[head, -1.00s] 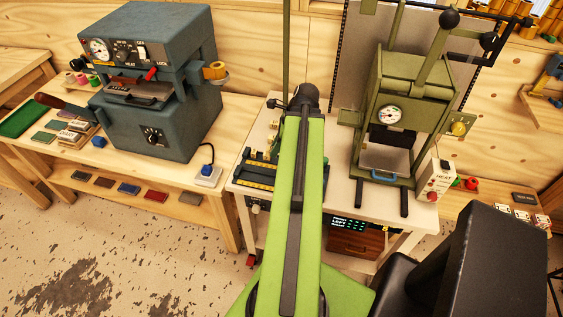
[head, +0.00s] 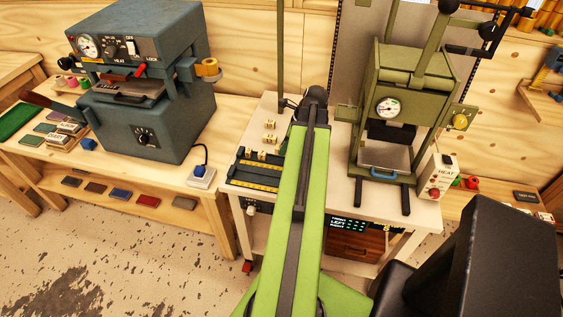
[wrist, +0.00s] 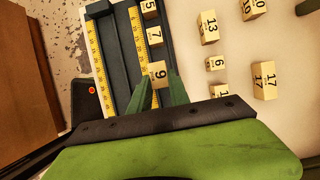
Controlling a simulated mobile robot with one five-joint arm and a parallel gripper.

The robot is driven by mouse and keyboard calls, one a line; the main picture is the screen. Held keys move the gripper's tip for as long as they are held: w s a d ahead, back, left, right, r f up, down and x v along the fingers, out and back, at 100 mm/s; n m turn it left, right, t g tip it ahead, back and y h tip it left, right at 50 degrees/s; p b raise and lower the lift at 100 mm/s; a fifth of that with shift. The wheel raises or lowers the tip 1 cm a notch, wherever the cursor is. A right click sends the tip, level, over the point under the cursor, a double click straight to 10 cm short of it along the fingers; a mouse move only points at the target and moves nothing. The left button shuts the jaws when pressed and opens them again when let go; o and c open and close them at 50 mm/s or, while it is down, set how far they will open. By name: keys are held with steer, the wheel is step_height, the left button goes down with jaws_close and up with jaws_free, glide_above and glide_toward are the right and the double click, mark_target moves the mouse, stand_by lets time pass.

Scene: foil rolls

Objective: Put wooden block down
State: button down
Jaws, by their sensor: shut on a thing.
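A pale wooden block marked 9 (wrist: 158,74) is between the green fingertips of my gripper (wrist: 161,82) in the wrist view. The gripper is shut on it. The block lines up with blocks marked 7 (wrist: 154,37) and 5 (wrist: 149,9), which stand along the right side of a dark tray (wrist: 118,45) with yellow ruler strips. I cannot tell whether block 9 touches the tray or hangs just above it. In the head view the tray (head: 240,180) shows left of my arm, and my gripper is hidden behind the arm.
Several loose numbered blocks, such as 13 (wrist: 208,28) and 17 (wrist: 264,85), stand on the white tabletop (wrist: 285,45) right of the tray. A green press (head: 405,95) stands at the table's right. A blue-grey machine (head: 145,85) is on the left bench.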

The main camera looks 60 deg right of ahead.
mark_target(282, 161)
steer(key=shift+w+f, duration=0.35)
steer(key=shift+w, duration=0.25)
step_height(282, 161, down, 4)
steer(key=b, duration=0.4)
steer(key=shift+f, duration=0.2)
steer(key=c, duration=1.2)
jaws_free()
steer(key=shift+r, duration=0.1)
steer(key=shift+c, duration=0.2)
steer(key=shift+r, duration=0.1)
steer(key=shift+r, duration=0.3)
steer(key=p+v, duration=1.1)
steer(key=shift+r, duration=0.25)
steer(key=shift+s+d, duration=0.1)
steer(key=shift+s, duration=0.05)
